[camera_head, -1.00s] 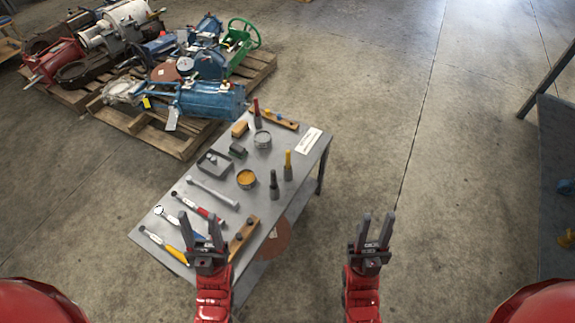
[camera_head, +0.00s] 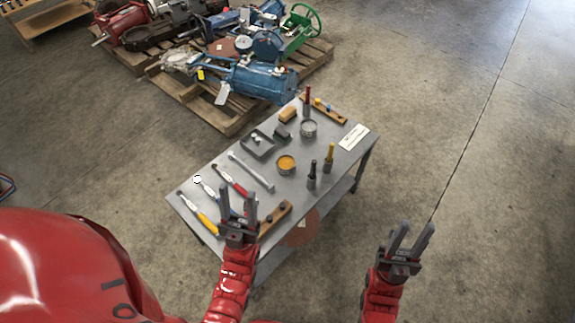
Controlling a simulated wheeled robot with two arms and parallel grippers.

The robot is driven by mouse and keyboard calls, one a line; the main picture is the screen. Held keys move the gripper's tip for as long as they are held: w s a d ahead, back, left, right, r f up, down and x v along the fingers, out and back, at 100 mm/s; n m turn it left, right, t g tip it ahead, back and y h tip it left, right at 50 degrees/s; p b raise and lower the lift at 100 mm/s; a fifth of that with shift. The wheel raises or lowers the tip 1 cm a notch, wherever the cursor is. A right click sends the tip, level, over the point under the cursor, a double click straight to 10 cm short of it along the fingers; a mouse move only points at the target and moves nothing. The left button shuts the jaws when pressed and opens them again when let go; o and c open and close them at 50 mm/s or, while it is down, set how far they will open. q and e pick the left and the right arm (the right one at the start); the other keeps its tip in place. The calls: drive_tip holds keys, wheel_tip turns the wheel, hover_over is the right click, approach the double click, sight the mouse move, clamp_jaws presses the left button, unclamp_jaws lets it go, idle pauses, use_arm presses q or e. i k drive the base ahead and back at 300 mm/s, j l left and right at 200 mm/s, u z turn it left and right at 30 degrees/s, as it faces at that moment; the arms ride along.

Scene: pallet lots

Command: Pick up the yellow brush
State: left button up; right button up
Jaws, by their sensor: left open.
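The yellow brush (camera_head: 330,156) stands upright on the right side of the grey metal table (camera_head: 224,163), its yellow handle up and its dark end down. A dark upright tool (camera_head: 312,176) stands close to its left. My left gripper (camera_head: 238,197) is open and empty, over the table's near edge, left of and nearer than the brush. My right gripper (camera_head: 415,232) looks open and empty, over the floor to the right of the table. Neither gripper touches the brush.
A yellow-topped can (camera_head: 286,163), a grey can (camera_head: 308,128), a red-handled upright tool (camera_head: 307,100), a grey tray (camera_head: 258,145) and several hand tools lie or stand around. A wooden block with holes (camera_head: 276,219) lies near my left gripper. A loaded pallet (camera_head: 225,122) stands behind.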

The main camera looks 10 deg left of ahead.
sight(332, 145)
drive_tip(key=i+l+u, duration=0.2)
drive_tip(key=l, duration=0.15)
drive_tip(key=i+l+u, duration=0.2)
drive_tip(key=l, duration=0.15)
drive_tip(key=i+l+u, duration=0.2)
drive_tip(key=l, duration=0.15)
drive_tip(key=l+u, duration=0.2)
drive_tip(key=l, duration=0.2)
